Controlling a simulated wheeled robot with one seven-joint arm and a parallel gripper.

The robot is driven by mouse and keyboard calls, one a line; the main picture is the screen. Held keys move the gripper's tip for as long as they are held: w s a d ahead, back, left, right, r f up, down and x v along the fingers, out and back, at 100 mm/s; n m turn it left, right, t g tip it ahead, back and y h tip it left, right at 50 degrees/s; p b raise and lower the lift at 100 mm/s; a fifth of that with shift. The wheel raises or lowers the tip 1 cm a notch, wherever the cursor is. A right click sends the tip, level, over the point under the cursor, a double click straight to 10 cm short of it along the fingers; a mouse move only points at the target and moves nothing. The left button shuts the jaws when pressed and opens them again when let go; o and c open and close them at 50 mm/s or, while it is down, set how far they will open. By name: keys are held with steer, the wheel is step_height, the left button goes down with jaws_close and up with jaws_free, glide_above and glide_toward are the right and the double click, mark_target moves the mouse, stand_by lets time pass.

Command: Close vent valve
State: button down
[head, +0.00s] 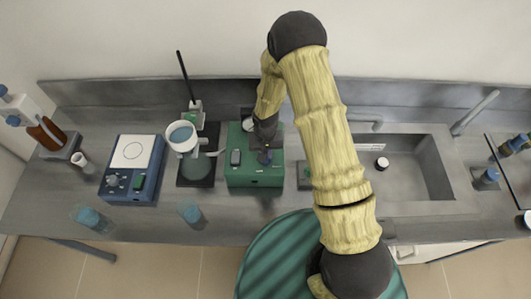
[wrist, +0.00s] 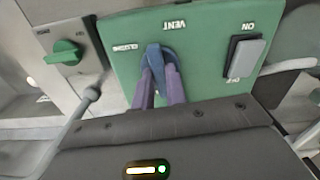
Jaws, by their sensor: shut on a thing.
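The vent valve is a blue lever knob (wrist: 155,60) on a green panel (wrist: 205,55) in the wrist view. The panel reads "VENT" above the knob, with another small label to its left. My gripper (wrist: 160,82) has its two purple fingers shut on the knob, which hides part of its lower side. In the head view the green box (head: 255,172) stands on the steel counter, and my gripper (head: 265,155) reaches down onto its top. The knob itself is mostly hidden there.
An ON/OFF rocker switch (wrist: 245,58) sits right of the knob. A green knob (wrist: 65,53) is on a grey surface to the left. A flask with a funnel (head: 183,138) and a blue stirrer (head: 130,168) stand left of the box; a sink (head: 410,165) lies right.

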steer(key=n+b, duration=0.2)
steer(key=n, duration=0.1)
steer(key=shift+f+n, duration=0.1)
steer(key=shift+n, duration=0.3)
steer(key=n+b, duration=0.2)
steer(key=n, duration=0.2)
steer(key=shift+n, duration=0.3)
steer(key=n, duration=0.4)
steer(key=shift+n+b, duration=0.3)
steer(key=shift+w+r+n, duration=0.1)
steer(key=shift+r+n, duration=0.1)
steer(key=shift+n, duration=1.7)
steer(key=c, duration=1.4)
jaws_free()
steer(key=shift+c, duration=0.2)
